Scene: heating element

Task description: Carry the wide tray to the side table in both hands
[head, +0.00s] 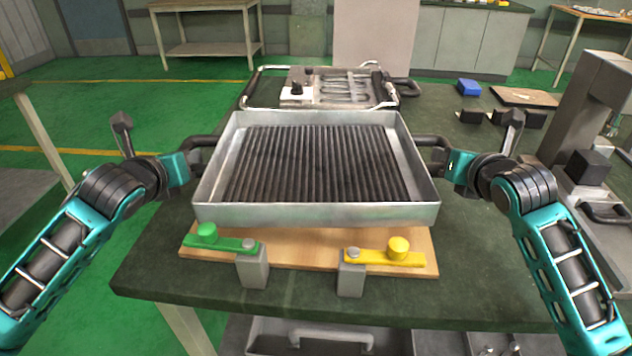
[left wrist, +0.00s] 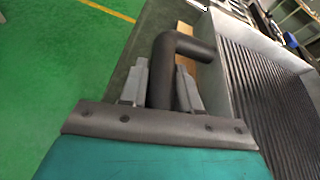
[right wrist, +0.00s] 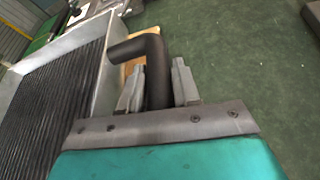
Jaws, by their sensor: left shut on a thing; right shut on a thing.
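The wide tray (head: 206,208) is a shallow metal pan with a dark ribbed floor, level in the middle of the head view. A black bent handle stands out on each side. My left gripper (head: 192,160) is shut on the left handle (left wrist: 185,45), with its fingers on either side of the bar. My right gripper (head: 446,160) is shut on the right handle (right wrist: 140,48) in the same way. The tray is over a wooden board (head: 310,250); I cannot tell whether they touch. A wooden-topped table (head: 205,48) stands far back left.
Green (head: 222,243) and yellow (head: 385,257) levers with grey blocks sit at the board's front. A grey machine (head: 590,110) stands right on the dark worktable (head: 480,270).

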